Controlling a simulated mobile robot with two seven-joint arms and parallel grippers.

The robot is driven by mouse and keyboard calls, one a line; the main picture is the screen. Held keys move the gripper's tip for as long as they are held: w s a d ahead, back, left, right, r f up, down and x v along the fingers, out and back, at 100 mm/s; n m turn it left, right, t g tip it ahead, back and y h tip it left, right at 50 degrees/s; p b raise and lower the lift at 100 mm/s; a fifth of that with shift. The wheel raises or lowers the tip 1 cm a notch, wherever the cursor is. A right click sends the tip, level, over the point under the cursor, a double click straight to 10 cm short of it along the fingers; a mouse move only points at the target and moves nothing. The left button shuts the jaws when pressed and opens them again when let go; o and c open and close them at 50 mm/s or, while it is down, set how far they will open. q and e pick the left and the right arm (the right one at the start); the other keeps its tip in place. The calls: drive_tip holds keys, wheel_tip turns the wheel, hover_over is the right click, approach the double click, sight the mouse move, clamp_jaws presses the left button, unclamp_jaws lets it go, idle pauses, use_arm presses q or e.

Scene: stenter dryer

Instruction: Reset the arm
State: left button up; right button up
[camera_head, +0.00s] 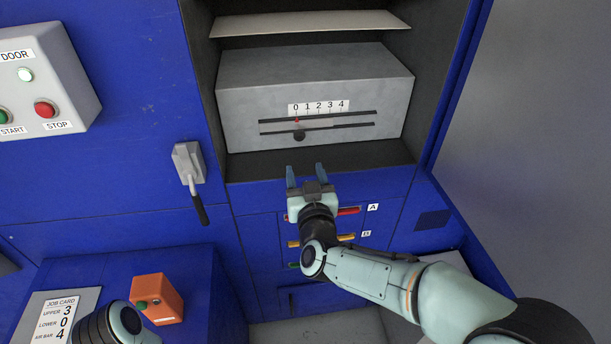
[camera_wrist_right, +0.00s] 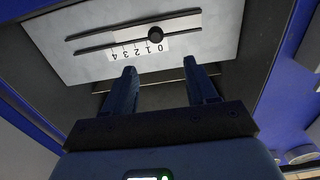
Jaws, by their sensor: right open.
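My right gripper (camera_head: 305,172) is open and empty in the head view. Its two blue fingers point up toward the recess in the blue machine, below a grey box (camera_head: 240,92) with a 0 to 4 scale (camera_head: 318,106). In the right wrist view the open fingers (camera_wrist_right: 160,72) stand apart with nothing between them. The black slider knob (camera_head: 299,135) sits near 0, with a small red pointer above it. The knob also shows in the right wrist view (camera_wrist_right: 155,34), beyond the fingertips and apart from them. A part of my left arm shows at the bottom left, its gripper out of view.
A grey lever with a black handle (camera_head: 198,208) hangs left of the recess. A door panel (camera_head: 78,100) with buttons is at upper left. An orange button box (camera_head: 157,296) and a job card (camera_head: 48,318) lie below. Coloured strips marked A and B are partly behind my right arm.

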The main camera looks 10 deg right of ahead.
idle(0.4)
drive_tip(key=s+d+f+g+p, duration=0.1)
drive_tip(key=s+d+f+g, duration=0.15)
drive_tip(key=f, duration=0.85)
drive_tip(key=s+d+f+g, duration=0.1)
drive_tip(key=s+f+g, duration=0.25)
drive_tip(key=f, duration=0.75)
drive_tip(key=s+d+f+g+p, duration=0.1)
drive_tip(key=s+d+f+g, duration=0.15)
drive_tip(key=f, duration=0.85)
drive_tip(key=s+d+f+m+g, duration=0.2)
drive_tip(key=s+f+g, duration=0.3)
drive_tip(key=s+f, duration=0.6)
use_arm(q)
drive_tip(key=r, duration=0.1)
drive_tip(key=w+r+p, duration=0.1)
drive_tip(key=r, duration=0.1)
drive_tip(key=w+r+p, duration=0.1)
drive_tip(key=shift+r, duration=0.25)
use_arm(e)
drive_tip(key=s+a+f+m+g+y, duration=0.1)
drive_tip(key=s+f+g, duration=0.1)
drive_tip(key=s, duration=0.7)
drive_tip(key=s+a+f+m+g+y, duration=0.1)
drive_tip(key=s+f+g+y, duration=0.1)
drive_tip(key=s, duration=0.7)
drive_tip(key=shift+g, duration=0.75)
use_arm(q)
drive_tip(key=shift+s, duration=0.1)
